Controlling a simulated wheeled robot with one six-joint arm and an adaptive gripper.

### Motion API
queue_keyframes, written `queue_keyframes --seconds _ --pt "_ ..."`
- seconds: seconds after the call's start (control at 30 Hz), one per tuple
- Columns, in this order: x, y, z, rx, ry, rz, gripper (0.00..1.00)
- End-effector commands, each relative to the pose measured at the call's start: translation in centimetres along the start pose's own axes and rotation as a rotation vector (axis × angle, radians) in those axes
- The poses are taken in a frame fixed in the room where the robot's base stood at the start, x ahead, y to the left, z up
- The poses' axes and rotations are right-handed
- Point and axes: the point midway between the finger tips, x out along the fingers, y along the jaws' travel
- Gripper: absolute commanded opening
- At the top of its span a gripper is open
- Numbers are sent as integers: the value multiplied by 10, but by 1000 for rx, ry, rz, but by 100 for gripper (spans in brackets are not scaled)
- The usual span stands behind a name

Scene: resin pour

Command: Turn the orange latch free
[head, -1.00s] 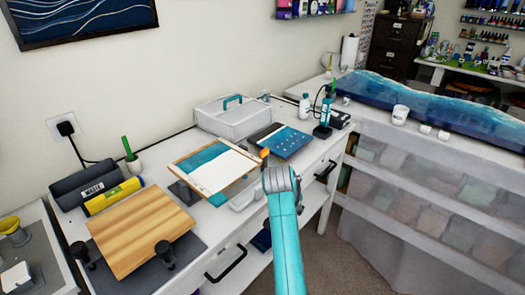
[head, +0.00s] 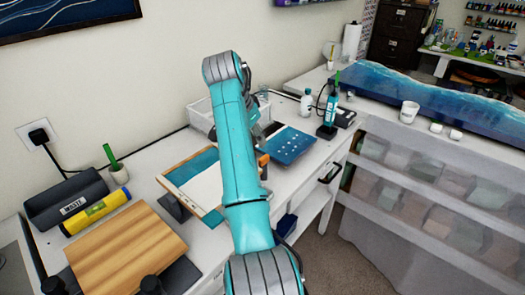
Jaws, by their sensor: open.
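The orange latch (head: 263,160) is a small orange block at the right edge of a tilted frame (head: 178,166) on the white bench. The frame holds a white and teal board (head: 201,167). My teal arm rises from the bottom of the head view, crosses in front of the frame and passes just left of the latch. Part of the frame's right side is covered by my arm.
A blue panel (head: 288,146) lies right of the latch. A white box (head: 202,113) stands behind, partly covered by my arm. A wooden board (head: 125,250), yellow roll (head: 97,212) and dark waste bin (head: 68,199) are at left. A teal bottle (head: 327,112) stands at the bench's right end.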

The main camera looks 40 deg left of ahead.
Motion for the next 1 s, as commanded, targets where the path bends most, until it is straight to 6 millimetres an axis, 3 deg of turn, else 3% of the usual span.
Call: queue_keyframes --seconds 0.17,0.6,0.8,1.0 --pt "18 1 0 1 -2 3 42" --pt "91 1 0 -1 -1 2 42" --pt "105 1 0 0 0 1 42" --pt "107 1 0 0 0 0 42"
